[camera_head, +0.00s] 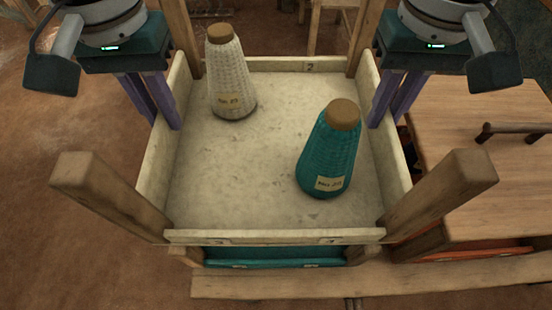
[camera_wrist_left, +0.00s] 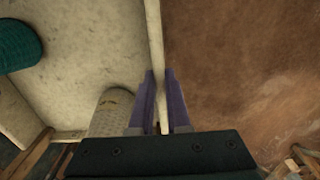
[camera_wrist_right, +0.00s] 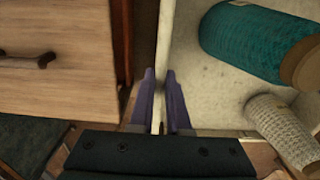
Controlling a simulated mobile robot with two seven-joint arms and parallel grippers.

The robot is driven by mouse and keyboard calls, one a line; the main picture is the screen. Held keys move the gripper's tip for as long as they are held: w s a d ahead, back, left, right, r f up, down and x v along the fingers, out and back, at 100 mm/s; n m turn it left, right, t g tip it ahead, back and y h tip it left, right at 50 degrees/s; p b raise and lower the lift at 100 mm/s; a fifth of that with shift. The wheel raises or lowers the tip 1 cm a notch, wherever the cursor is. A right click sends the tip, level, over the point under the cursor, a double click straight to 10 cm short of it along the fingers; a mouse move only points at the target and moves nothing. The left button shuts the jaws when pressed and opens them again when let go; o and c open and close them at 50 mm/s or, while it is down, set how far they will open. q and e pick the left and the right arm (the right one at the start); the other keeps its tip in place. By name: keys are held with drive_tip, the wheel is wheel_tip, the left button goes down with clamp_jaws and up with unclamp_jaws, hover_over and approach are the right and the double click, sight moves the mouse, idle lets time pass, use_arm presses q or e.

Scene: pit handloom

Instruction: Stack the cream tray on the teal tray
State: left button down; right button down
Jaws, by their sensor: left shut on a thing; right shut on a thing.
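The cream tray (camera_head: 270,190) sits in the middle of the head view, directly above the teal tray (camera_head: 290,255), whose front edge shows below it. Whether the two trays touch cannot be told. My left gripper (camera_head: 165,115) is shut on the cream tray's left wall, and the wall runs between its fingers in the left wrist view (camera_wrist_left: 160,95). My right gripper (camera_head: 385,112) is shut on the right wall, also seen between the fingers in the right wrist view (camera_wrist_right: 160,95). Inside stand a white yarn cone (camera_head: 230,80) and a teal yarn cone (camera_head: 330,155). Most of the teal tray is hidden.
Wooden posts rise around the trays, at front left (camera_head: 105,190) and front right (camera_head: 445,190), with others behind. A wooden drawer cabinet (camera_head: 480,140) with a bar handle stands close on the right. A wooden beam (camera_head: 300,285) crosses the front. Bare earth floor lies left.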

sight(177, 140)
use_arm(q)
drive_tip(key=shift+f, duration=0.15)
use_arm(e)
drive_tip(key=shift+f, duration=0.15)
